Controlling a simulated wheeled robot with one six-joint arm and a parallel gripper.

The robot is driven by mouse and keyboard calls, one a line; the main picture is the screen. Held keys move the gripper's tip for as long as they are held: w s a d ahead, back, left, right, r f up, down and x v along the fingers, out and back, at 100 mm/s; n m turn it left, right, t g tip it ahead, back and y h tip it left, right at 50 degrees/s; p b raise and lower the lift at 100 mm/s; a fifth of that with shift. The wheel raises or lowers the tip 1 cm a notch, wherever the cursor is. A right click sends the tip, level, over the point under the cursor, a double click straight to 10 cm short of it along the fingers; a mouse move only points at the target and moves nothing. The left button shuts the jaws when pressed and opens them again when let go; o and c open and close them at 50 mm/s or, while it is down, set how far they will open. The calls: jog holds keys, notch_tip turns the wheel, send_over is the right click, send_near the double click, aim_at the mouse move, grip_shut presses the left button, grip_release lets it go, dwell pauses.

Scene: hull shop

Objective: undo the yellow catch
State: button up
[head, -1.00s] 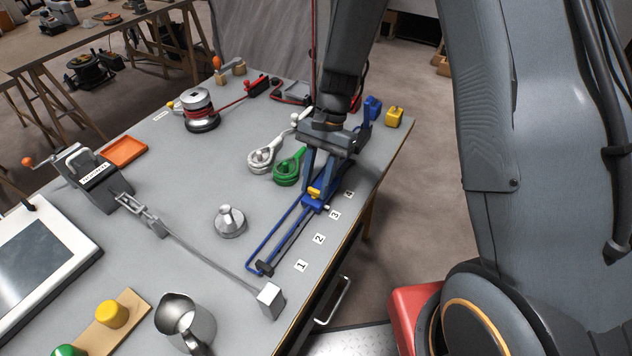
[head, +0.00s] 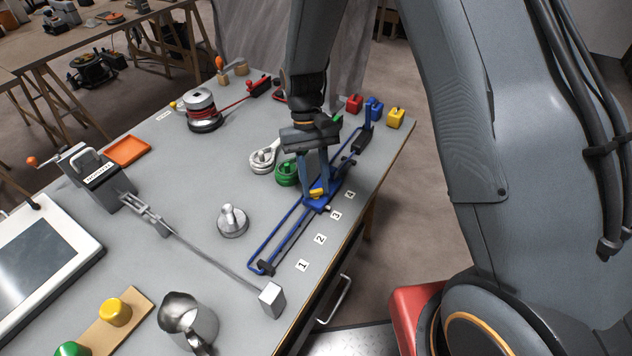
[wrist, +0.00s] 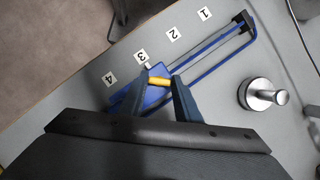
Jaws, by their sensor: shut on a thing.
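The yellow catch (head: 316,192) is a small bar on top of the blue slider (head: 311,204), which sits on a blue two-rail track (head: 285,233) near labels 3 and 4. My gripper (head: 318,191) points down with its fingers shut on the yellow catch. In the wrist view the catch (wrist: 159,81) spans the gap between the two fingertips (wrist: 160,84). The track runs past labels 1 to 4 to a black end stop (head: 262,267). My fingers hide part of the slider.
A green ring-shaped fitting (head: 287,172) and a pale one (head: 263,158) lie close left of my gripper. A metal knob weight (head: 232,222) stands left of the track. Red, blue and yellow blocks (head: 396,118) sit at the far right corner. The table's right edge is near.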

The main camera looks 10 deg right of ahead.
jog(key=n, duration=0.2)
jog(key=n+h, duration=0.1)
jog(key=n, duration=0.1)
jog(key=shift+a+n+t+h, duration=0.2)
jog(key=shift+n+t+h, duration=0.1)
jog(key=shift+t, duration=0.1)
jog(key=shift+a+n+t+h+p, duration=0.1)
jog(key=shift+n+t+h+p, duration=0.4)
jog(key=shift+n, duration=1.4)
jog(key=o, duration=1)
jog(key=shift+s, duration=0.1)
jog(key=shift+o, duration=0.2)
jog(key=b+v, duration=0.2)
jog(key=v, duration=0.6)
jog(key=s+d+r+m+t+y, duration=0.1)
jog(key=s+d+r+m+t, duration=0.1)
jog(key=s+d+m, duration=0.3)
jog(key=s+d+r+m+t+y+b, duration=0.1)
jog(key=s+d+m, duration=0.4)
jog(key=d, duration=0.6)
jog(key=shift+s+r+t+y, duration=0.15)
jog(key=shift+r+t+y, duration=0.3)
jog(key=shift+t+y, duration=0.2)
